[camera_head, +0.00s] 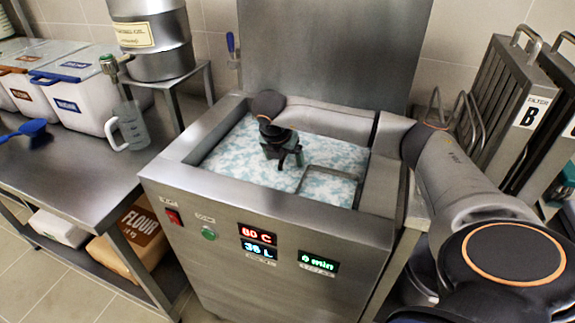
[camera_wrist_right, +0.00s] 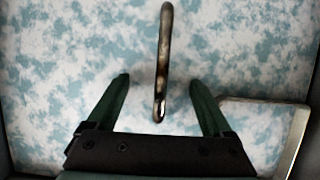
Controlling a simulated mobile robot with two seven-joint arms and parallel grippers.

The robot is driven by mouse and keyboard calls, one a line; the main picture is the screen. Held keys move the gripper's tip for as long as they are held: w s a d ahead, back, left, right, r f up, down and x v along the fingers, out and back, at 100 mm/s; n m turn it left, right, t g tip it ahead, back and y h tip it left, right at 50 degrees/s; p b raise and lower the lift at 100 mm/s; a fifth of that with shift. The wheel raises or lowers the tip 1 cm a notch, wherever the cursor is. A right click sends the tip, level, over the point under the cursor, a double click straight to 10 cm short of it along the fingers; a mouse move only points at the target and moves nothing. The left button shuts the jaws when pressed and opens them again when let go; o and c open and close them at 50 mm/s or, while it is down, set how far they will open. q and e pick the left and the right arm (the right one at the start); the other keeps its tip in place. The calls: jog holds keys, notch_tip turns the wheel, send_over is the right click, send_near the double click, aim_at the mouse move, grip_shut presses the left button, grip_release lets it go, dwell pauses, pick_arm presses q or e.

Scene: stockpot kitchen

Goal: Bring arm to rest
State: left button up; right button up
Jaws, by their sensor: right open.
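My right arm reaches in from the right, and its dark gripper (camera_head: 284,160) is over the open steel vat (camera_head: 180,155), above a blue-white mottled surface (camera_head: 232,150). In the right wrist view, the gripper (camera_wrist_right: 160,82) has its two green fingers spread apart. A thin curved metal bar (camera_wrist_right: 163,50) shows between and beyond the fingers, with a visible gap on either side. I cannot tell what it belongs to. My left gripper is in neither view.
A thin metal frame (camera_head: 328,170) shows in the vat beside the gripper, also at right in the wrist view (camera_wrist_right: 295,140). The raised lid (camera_head: 330,50) stands behind. A counter (camera_head: 60,170) with a clear jug (camera_head: 131,125) is left; filter racks (camera_head: 500,100) stand right.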

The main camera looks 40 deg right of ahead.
jog(key=v, duration=0.8)
jog(key=shift+a+r+p, duration=0.1)
jog(key=shift+r+p, duration=0.25)
jog(key=shift+r, duration=0.05)
